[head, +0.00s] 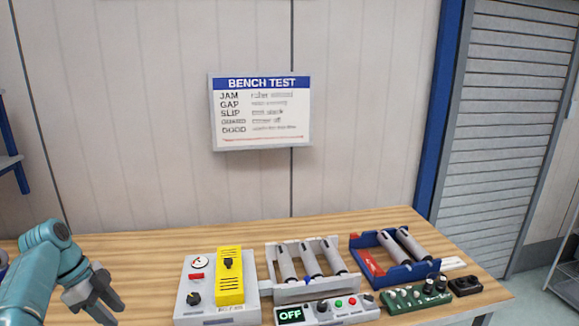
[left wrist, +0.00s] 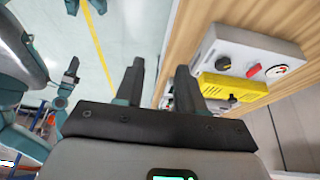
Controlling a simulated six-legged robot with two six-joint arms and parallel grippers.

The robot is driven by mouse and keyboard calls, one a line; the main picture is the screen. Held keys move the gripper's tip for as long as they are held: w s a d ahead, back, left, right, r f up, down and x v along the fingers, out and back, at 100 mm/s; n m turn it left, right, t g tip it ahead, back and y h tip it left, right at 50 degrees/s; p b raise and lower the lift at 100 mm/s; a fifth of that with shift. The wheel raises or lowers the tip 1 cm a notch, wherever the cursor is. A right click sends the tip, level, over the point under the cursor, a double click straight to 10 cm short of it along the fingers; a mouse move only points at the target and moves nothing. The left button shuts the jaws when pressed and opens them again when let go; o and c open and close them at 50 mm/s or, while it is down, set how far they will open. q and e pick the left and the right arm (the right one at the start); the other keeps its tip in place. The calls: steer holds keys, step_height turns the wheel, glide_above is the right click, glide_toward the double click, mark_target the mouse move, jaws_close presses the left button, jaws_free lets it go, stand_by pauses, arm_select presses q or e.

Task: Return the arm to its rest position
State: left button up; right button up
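My left gripper (head: 104,300) shows at the lower left of the head view, on its teal arm. It is apart from the control boxes on the bench, to their left. In the left wrist view my left gripper (left wrist: 162,85) has its two dark fingers spread with a clear gap, and nothing is between them. The right gripper does not show in the head view. Teal and dark parts of my own body show at the left of the left wrist view, and I cannot make out a right gripper among them.
The wooden bench (head: 130,250) carries a grey box (head: 190,312) with a yellow cover (head: 229,270), a roller unit (head: 312,290), an OFF display unit (head: 335,312), a blue tray (head: 400,272) with rollers, and a green box (head: 418,300). The bench's back left is clear.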

arm_select(q)
steer(key=w+d+f+n+b, duration=0.1)
steer(key=d+f+n, duration=0.15)
steer(key=f, duration=0.45)
steer(key=w+d+f+n, duration=0.2)
steer(key=d+f, duration=0.2)
steer(key=f, duration=0.3)
steer(key=s+d+f+n+b, duration=0.1)
steer(key=s+d+f+n, duration=0.25)
steer(key=d+f, duration=0.35)
steer(key=s+d+f+n+b, duration=0.15)
steer(key=s+d+f, duration=0.3)
steer(key=f, duration=0.45)
steer(key=s+d+f+n, duration=0.2)
steer(key=s+d, duration=0.2)
steer(key=s, duration=0.3)
steer(key=s+d+f+n, duration=0.1)
steer(key=s+d+n, duration=0.2)
steer(key=s, duration=0.5)
steer(key=s+d+f+n, duration=0.2)
steer(key=s+d, duration=0.3)
steer(key=s, duration=0.3)
steer(key=shift+f+n+g+b, duration=0.3)
steer(key=shift+n, duration=0.15)
steer(key=shift+a, duration=0.1)
